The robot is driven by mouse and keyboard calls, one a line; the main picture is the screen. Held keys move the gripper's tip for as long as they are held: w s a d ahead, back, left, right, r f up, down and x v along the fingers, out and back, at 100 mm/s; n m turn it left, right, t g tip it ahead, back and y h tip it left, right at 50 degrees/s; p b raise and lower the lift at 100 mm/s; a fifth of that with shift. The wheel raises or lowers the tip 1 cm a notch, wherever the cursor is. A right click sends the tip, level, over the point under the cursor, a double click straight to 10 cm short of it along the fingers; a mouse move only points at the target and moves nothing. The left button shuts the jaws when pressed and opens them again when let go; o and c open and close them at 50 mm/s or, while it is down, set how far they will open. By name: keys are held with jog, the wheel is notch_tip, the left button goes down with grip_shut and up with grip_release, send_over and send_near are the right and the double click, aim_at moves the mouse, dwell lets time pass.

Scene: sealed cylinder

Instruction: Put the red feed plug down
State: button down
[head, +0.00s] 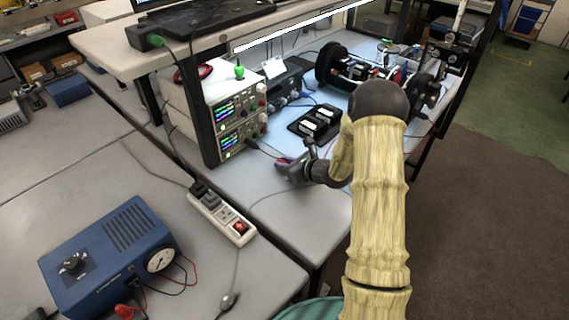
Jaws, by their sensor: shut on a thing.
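My gripper (288,168) is low over the pale bench top, just right of and in front of the stacked instruments with lit screens. It is shut on the red feed plug (283,160), which shows only as a small reddish bit at the jaws. The rest of the plug is hidden by the gripper. I cannot tell whether the plug touches the bench.
Two stacked instruments (236,120) stand left of my gripper, with a black tray (314,121) behind it. A white power strip (221,215) lies at left. A blue power box (112,258) with a red connector (125,311) sits at lower left. Bench between strip and gripper is mostly clear.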

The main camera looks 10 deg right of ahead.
jog(key=shift+f, duration=0.2)
jog(key=c, duration=1.4)
grip_release()
jog(key=shift+o, duration=0.6)
jog(key=shift+f+b, duration=0.15)
jog(key=shift+b, duration=0.15)
jog(key=shift+r+p, duration=0.6)
jog(key=shift+p, duration=0.2)
jog(key=p+v, duration=0.2)
jog(key=v, duration=1)
jog(key=shift+r, duration=0.15)
